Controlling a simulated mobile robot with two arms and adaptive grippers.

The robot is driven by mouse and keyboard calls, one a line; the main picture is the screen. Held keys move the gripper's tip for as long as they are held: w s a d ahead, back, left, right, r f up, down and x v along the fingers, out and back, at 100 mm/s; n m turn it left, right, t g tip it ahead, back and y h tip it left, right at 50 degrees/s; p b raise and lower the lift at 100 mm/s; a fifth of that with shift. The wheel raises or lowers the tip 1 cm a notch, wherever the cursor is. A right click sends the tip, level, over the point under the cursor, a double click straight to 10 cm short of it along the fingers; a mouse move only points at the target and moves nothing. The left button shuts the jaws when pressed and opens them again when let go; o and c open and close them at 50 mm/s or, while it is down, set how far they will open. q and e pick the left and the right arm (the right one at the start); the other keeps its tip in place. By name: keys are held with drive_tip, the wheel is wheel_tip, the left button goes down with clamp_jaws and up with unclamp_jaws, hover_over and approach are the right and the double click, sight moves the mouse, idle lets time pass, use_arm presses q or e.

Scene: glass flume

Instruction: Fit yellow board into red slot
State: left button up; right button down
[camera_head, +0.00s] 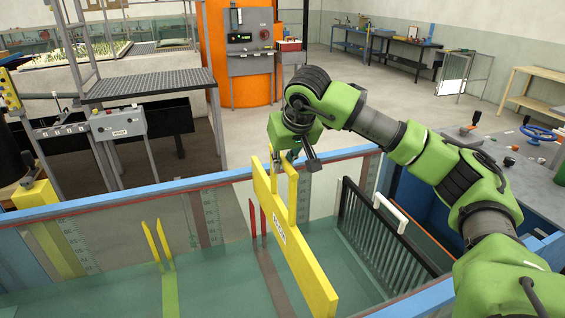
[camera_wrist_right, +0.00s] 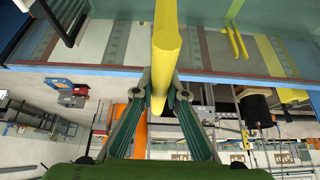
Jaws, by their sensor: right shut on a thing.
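The red slot (camera_head: 252,218) shows as two thin red posts at the far wall, with a dark red band running down below. The board's lower edge looks above the water; its exact alignment with the slot cannot be told. My left gripper is out of view.
A pair of yellow posts (camera_head: 157,244) stands farther left in the flume. A dark barred rack (camera_head: 375,232) and a white handle (camera_head: 390,212) are to the right. The blue flume rim (camera_head: 130,205) runs along the far side.

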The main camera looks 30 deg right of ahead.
drive_tip(key=b, duration=0.4)
hover_over(281, 205)
drive_tip(key=shift+s+a+f, duration=0.1)
drive_tip(key=shift+s+f, duration=0.15)
drive_tip(key=shift+f, duration=1.25)
drive_tip(key=shift+s+f, duration=0.2)
drive_tip(key=shift+f, duration=1.3)
drive_tip(key=shift+f, duration=0.15)
drive_tip(key=shift+f+b, duration=2.25)
drive_tip(key=shift+f, duration=1)
drive_tip(key=shift+f+b, duration=2.3)
drive_tip(key=shift+f, duration=0.9)
